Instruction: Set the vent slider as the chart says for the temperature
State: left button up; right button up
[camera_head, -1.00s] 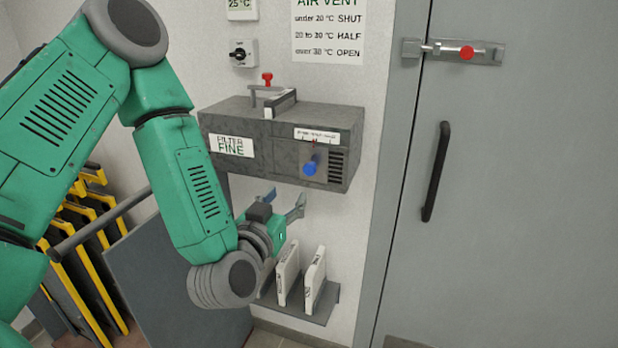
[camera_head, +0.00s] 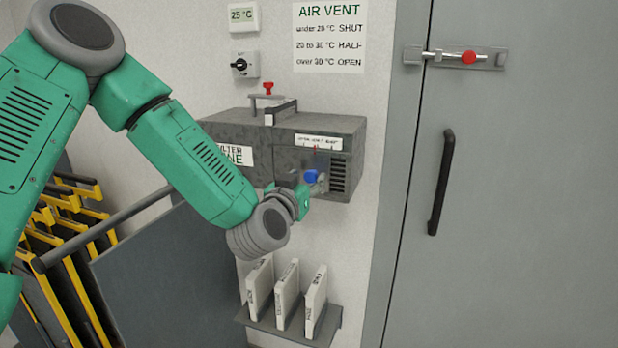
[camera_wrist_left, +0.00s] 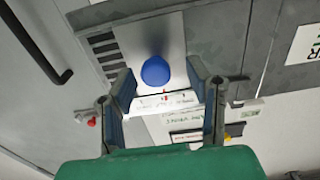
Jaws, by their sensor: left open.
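The blue knob of the vent slider (camera_head: 311,177) sits on the front of the grey filter box, left of dark louvres. The thermometer (camera_head: 242,15) reads 25 °C. The AIR VENT chart (camera_head: 329,38) says under 20 °C SHUT, 20 to 30 °C HALF, over 30 °C OPEN. My left gripper (camera_head: 304,184) is at the knob, partly overlapping it in the head view. In the left wrist view the blue knob (camera_wrist_left: 155,71) shows between and beyond the two open fingers, with no contact visible. A small scale label (camera_head: 319,142) is above the knob. My right gripper is not in view.
A rotary switch (camera_head: 240,65) is below the thermometer. A red-knobbed clamp (camera_head: 268,90) tops the box (camera_head: 350,130). A shelf (camera_head: 285,328) with white filter panels is below. A grey door (camera_head: 530,200) with a bolt (camera_head: 465,57) is right. Yellow-edged frames (camera_head: 55,235) stand left.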

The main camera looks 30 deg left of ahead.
pick_arm(q)
jog(key=shift+w+d+r, duration=0.1)
jog(key=shift+w, duration=0.6)
grip_shut()
jog(key=shift+d, duration=0.2)
grip_release()
jog(key=v, duration=1.1)
jog(key=shift+s, duration=0.35)
jog(key=shift+d, duration=0.15)
